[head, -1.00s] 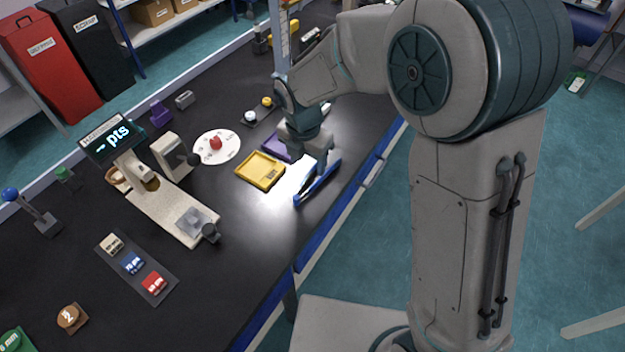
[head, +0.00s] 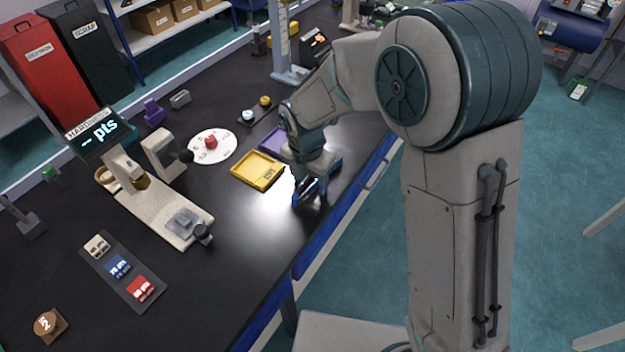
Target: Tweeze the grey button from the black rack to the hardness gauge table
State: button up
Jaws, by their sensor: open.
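The black rack (head: 256,109) lies behind the yellow tray and holds a pale grey button (head: 248,115) and a yellow button (head: 265,100). The hardness gauge (head: 125,165) stands at left with a lit display reading "-- pts". Its small grey table (head: 185,222) sits on the front end of the beige base, and I see no button on it. My gripper (head: 308,190) is open and points down low over the bench near its front edge. It is at the blue tweezers (head: 333,166), which it partly hides; I cannot tell whether it touches them.
A white disc (head: 212,146) with a red piece lies between tray and gauge. A dark strip (head: 123,272) with several blocks lies at front left.

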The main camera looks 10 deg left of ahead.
jog(key=c, duration=0.7)
notch_tip(320, 180, up, 12)
jog(key=p, duration=0.9)
jog(key=shift+p, duration=0.4)
jog(key=w+d+f+m, duration=0.1)
jog(key=d+f+m, duration=0.3)
jog(key=d+m, duration=0.4)
jog(key=w+d+f+m+g, duration=0.1)
jog(key=w+d+f+m, duration=0.1)
jog(key=d+m, duration=0.7)
jog(key=w+d+f+m+g, duration=0.1)
jog(key=d+f+m, duration=0.4)
jog(key=m, duration=0.9)
jog(key=shift+w+d+f, duration=0.1)
jog(key=shift+w+d, duration=0.05)
jog(key=shift+d, duration=0.45)
jog(key=shift+w+d+f, duration=0.1)
jog(key=shift+w+d, duration=0.1)
jog(key=shift+d, duration=0.4)
jog(key=shift+w+d+f, duration=0.1)
jog(key=shift+w+d, duration=0.05)
jog(key=shift+d, duration=0.45)
